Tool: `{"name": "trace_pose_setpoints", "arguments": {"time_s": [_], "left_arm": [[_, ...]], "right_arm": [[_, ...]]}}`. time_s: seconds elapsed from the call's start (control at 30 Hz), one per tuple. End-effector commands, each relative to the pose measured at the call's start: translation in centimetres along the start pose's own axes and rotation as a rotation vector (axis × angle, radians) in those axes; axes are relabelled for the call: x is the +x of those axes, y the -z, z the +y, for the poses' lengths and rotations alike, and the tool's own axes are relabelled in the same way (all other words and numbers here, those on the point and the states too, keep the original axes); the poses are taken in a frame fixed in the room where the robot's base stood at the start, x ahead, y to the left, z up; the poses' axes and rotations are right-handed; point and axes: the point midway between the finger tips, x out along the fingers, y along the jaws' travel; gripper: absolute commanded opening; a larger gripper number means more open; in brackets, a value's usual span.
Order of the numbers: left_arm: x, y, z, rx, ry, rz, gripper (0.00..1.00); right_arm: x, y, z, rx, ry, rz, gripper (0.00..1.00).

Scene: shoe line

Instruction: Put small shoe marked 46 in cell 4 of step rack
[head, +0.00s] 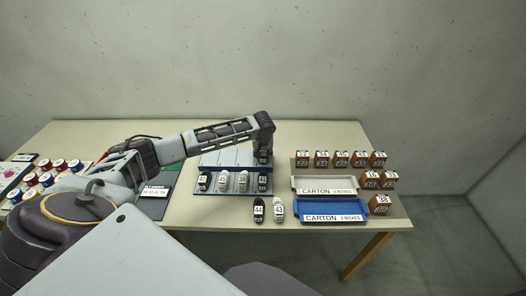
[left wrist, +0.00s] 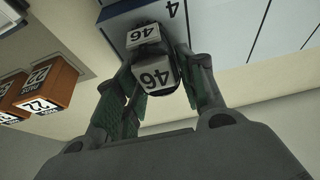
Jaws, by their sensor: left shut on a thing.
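The small shoe marked 46 (left wrist: 156,74) is between the fingers of my left gripper (left wrist: 163,88), which is shut on it. In the head view the shoe (head: 264,156) is dark with a pale label, at the right end of the step rack's back row. The step rack (head: 225,158) has pale cells with dark blue edges. In the left wrist view the rack's number 4 (left wrist: 172,9) shows right beside the shoe. I cannot tell whether the shoe touches the cell floor. My right gripper is out of view.
Several shoes, including a white one (head: 223,181), stand in the rack's front row. A black shoe (head: 258,210) and a white shoe (head: 278,210) stand before it. A grey carton tray (head: 338,190), a blue carton tray (head: 332,217) and brown boxes (head: 379,205) lie right.

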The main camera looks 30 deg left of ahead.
Motion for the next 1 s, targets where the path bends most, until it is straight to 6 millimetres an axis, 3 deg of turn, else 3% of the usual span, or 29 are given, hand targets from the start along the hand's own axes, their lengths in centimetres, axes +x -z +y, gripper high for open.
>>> {"name": "trace_pose_setpoints", "arguments": {"time_s": [0.33, 0.37, 0.53, 1.0], "left_arm": [[0.18, -0.08, -0.01, -0.001, 0.000, -0.001, 0.15], [0.21, -0.09, -0.02, -0.001, 0.000, -0.001, 0.41], [0.19, -0.06, -0.03, -0.001, 0.000, 0.000, 0.61], [-0.11, 0.07, -0.03, -0.001, 0.000, 0.001, 0.61]], "right_arm": [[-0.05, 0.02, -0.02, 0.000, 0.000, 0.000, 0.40], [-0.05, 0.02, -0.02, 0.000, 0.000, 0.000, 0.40], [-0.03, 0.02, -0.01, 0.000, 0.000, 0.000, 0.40], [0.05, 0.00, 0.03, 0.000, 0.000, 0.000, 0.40]]}}
